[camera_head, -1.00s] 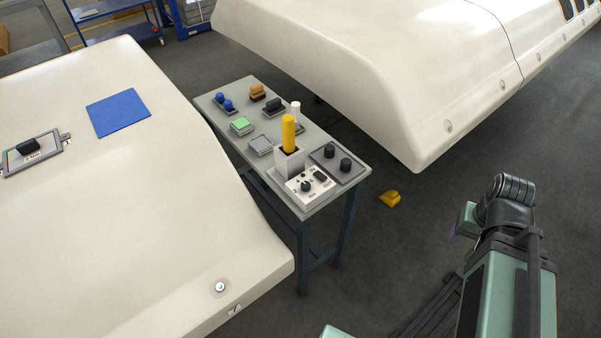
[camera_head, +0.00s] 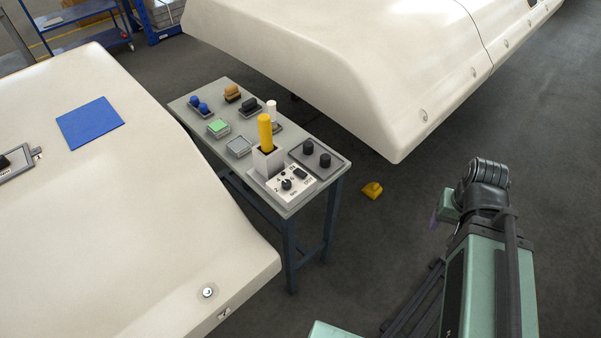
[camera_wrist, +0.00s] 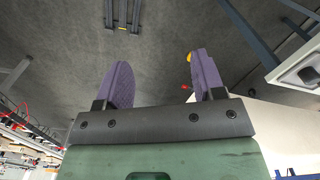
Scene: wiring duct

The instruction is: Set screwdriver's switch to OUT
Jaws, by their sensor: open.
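The screwdriver's yellow handle (camera_head: 265,132) stands upright in a light grey holder (camera_head: 267,163) at the near end of the grey table. A white control panel (camera_head: 296,187) lies in front of the holder. It carries a round dark knob (camera_head: 286,184) with numbers and a small black switch (camera_head: 299,172). The print beside the switch is too small to read, and its position cannot be told. My gripper (camera_wrist: 157,60) is open and empty in the wrist view, its two purple fingers apart over the floor. In the head view my arm is right of the table, well away from the panel.
The table (camera_head: 205,138) also bears a tray with two black knobs (camera_head: 322,157), a green button (camera_head: 218,126), and blue knobs (camera_head: 199,104). Large cream body panels flank it left and behind. A yellow object (camera_head: 372,190) lies on the floor. Floor between table and arm is otherwise clear.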

